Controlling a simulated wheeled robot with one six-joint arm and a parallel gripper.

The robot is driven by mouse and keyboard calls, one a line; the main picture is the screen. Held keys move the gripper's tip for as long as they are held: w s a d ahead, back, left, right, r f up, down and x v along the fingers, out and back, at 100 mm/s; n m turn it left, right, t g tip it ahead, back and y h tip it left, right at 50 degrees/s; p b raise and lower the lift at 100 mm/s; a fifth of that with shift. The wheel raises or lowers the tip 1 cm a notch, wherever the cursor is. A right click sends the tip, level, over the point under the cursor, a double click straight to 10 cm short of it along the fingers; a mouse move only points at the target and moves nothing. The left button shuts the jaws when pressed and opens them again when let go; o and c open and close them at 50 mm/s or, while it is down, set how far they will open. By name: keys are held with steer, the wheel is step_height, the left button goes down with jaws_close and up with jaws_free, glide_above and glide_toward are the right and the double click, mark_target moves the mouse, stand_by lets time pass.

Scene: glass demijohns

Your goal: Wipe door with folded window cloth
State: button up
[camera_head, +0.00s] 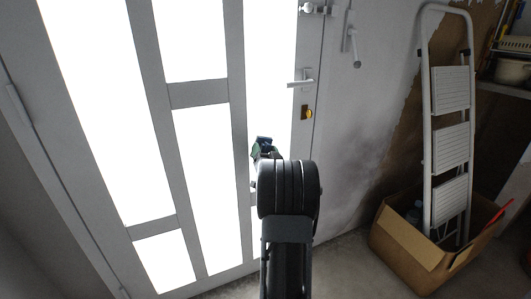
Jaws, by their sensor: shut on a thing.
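The door (199,95) is grey with several bright glass panes and fills the left and middle of the view. It has a lever handle (300,83) and a brass-coloured lock (307,113) on its right side. My gripper (262,148) is in front of the door's lower right part, mostly hidden behind my own dark arm. The cloth is small and partly hidden. I cannot tell whether it touches the door.
A cardboard box (405,240) stands on the floor at the right, with a folded white stepladder (448,150) and a bottle in it. A shelf (505,90) with a pot is at the far right. The concrete floor (345,275) between my arm and the box is clear.

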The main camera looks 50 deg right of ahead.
mark_target(279, 138)
steer(key=shift+w+d, duration=0.1)
steer(key=shift+w, duration=0.25)
steer(key=shift+s+d+b, duration=0.3)
steer(key=shift+s+d, duration=0.15)
steer(key=shift+d, duration=0.7)
steer(key=shift+s+d+b, duration=0.35)
steer(key=shift+s+d, duration=0.15)
steer(key=shift+d, duration=0.7)
steer(key=shift+s+d+b, duration=0.3)
steer(key=shift+s+d, duration=0.15)
steer(key=shift+d, duration=0.7)
steer(key=shift+b, duration=0.3)
